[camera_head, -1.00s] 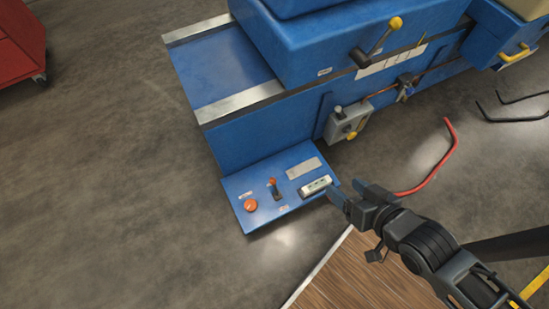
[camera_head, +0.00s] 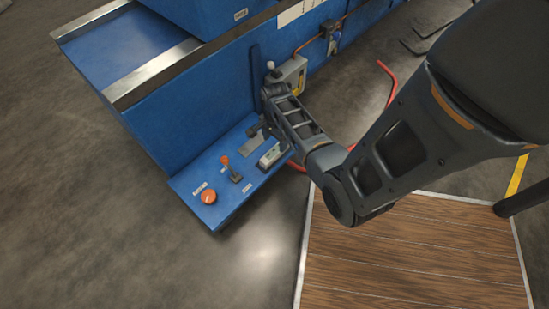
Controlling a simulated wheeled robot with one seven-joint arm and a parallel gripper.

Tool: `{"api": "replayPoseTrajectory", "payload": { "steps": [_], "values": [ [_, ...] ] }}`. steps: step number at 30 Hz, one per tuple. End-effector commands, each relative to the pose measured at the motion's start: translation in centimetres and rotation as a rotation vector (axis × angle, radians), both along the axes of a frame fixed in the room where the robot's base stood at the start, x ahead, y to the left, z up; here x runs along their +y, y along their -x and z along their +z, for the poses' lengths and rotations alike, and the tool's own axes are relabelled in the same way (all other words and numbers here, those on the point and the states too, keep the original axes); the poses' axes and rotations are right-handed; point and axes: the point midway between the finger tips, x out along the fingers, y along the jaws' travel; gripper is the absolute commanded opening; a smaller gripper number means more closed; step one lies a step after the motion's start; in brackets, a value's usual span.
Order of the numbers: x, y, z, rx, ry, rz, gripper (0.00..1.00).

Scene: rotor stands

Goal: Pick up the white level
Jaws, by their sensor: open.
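The white level (camera_head: 270,156) lies on the sloped blue control panel (camera_head: 228,178), near its right edge. It is a short pale bar with a greenish window, and its upper right end is close to my arm. My gripper (camera_head: 257,131) is above the panel, just up and left of the level in the head view. It is open, and the level is not between its fingers. The fingers are small and dark here, and my own arm hides part of the panel's right side.
A grey box (camera_head: 292,72) is on the blue machine's side behind my gripper. A wooden platform (camera_head: 415,250) lies at the lower right.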

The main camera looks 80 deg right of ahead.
Motion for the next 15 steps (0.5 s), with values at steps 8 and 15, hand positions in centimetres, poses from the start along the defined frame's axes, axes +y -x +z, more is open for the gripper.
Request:
{"api": "replayPoseTrajectory", "payload": {
  "steps": [8, 15],
  "values": [
    [-0.1, 0.0, -2.7, 0.003, -0.007, -0.009, 0.66],
    [-0.1, -0.1, -5.0, 0.003, -0.007, -0.007, 0.66]
  ]
}}
